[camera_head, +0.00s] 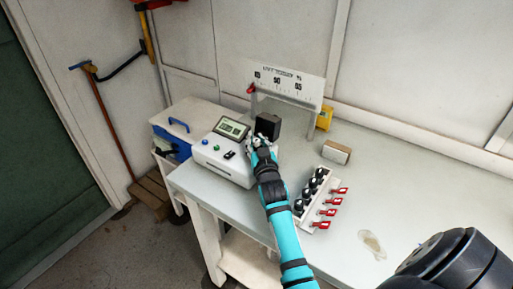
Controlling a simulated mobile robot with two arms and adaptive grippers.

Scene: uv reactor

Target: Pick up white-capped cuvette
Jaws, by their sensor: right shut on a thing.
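My right gripper (263,138) is at the end of the teal arm, at the right side of the white reactor box (222,165) and just in front of a black block (269,125). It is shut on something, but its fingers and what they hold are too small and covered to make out. A white rack (305,218) on the bench holds several dark vials (313,183) with red tags (328,212) along its right side. I cannot pick out the white-capped cuvette for certain. My left gripper is not in view.
A scale panel on posts (288,82) stands behind the gripper. A small cardboard box (336,152), a yellow item (325,117) and a pale stain (371,243) are on the bench (410,190). A blue-and-white case (172,140) is at the left. The bench's right side is mostly clear.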

